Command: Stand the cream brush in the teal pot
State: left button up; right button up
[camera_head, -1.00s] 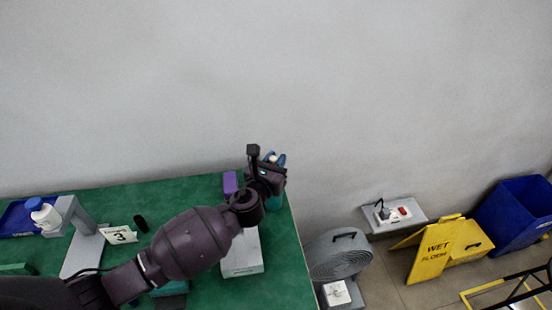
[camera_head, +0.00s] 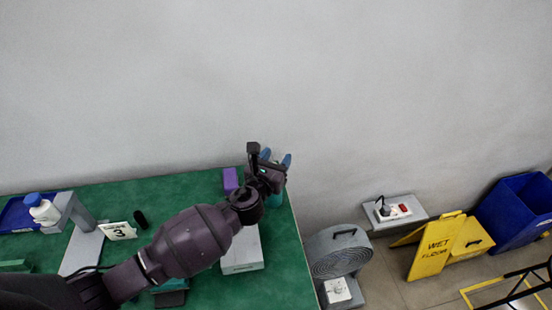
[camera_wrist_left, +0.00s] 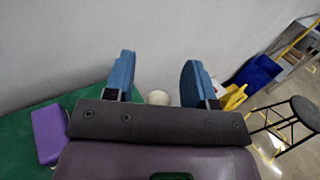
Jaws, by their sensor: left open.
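My left gripper (camera_head: 276,158) is over the far right part of the green table, its blue fingers spread apart. A teal pot (camera_head: 274,200) shows partly below it; the gripper and wrist hide most of the pot. In the left wrist view, a round cream end (camera_wrist_left: 158,97), likely of the cream brush, shows between and beyond the open fingers (camera_wrist_left: 158,80), with a gap on each side. The rest of the brush is hidden, so I cannot tell how it stands in the pot. My right gripper is out of view.
A purple block (camera_head: 231,181) stands left of the gripper, and a pale grey box (camera_head: 243,256) lies nearer. A number 3 card (camera_head: 118,231), a grey stand (camera_head: 83,250) and a white bottle (camera_head: 42,210) are at the left. The wall is close behind.

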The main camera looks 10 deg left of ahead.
pick_arm(q)
jog(key=shift+s, duration=0.1)
jog(key=s+a, duration=0.2)
jog(key=s, duration=0.8)
jog(key=shift+s, duration=0.2)
dwell(0.6)
